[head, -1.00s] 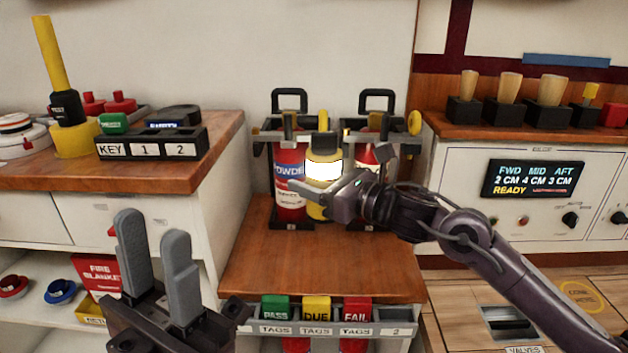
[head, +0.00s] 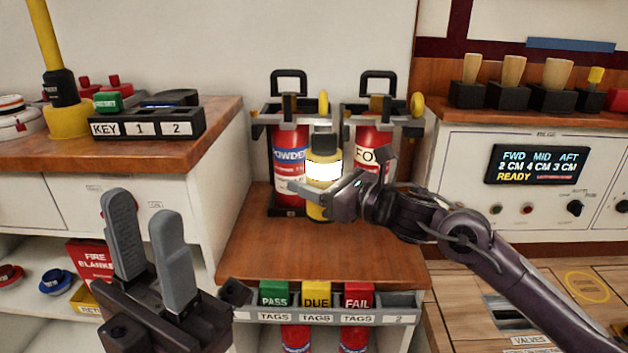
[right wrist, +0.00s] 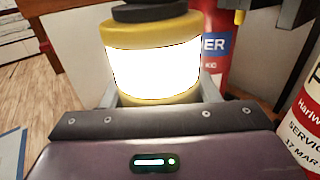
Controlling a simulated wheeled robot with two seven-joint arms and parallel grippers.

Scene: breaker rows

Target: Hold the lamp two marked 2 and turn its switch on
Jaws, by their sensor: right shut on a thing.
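The lamp (head: 323,195) has a yellow body, a black top and a bright white glowing band. It is upright in front of the two red extinguishers. My right gripper (head: 338,172) is shut around its lower part, one finger on each side. In the right wrist view the lamp (right wrist: 155,63) fills the upper middle, its band glowing white. No mark 2 and no switch can be made out on it. I cannot tell whether its base touches the shelf. My left gripper (head: 142,208) is open and empty at the lower left, apart from the lamp.
Red extinguishers, one labelled POWDER (head: 290,170) and one labelled FO (head: 368,140), stand in brackets behind the lamp. The wooden shelf (head: 320,255) is clear in front. A tag tray (head: 320,316) lies below its edge. Counters stand at left (head: 205,145) and right (head: 480,124).

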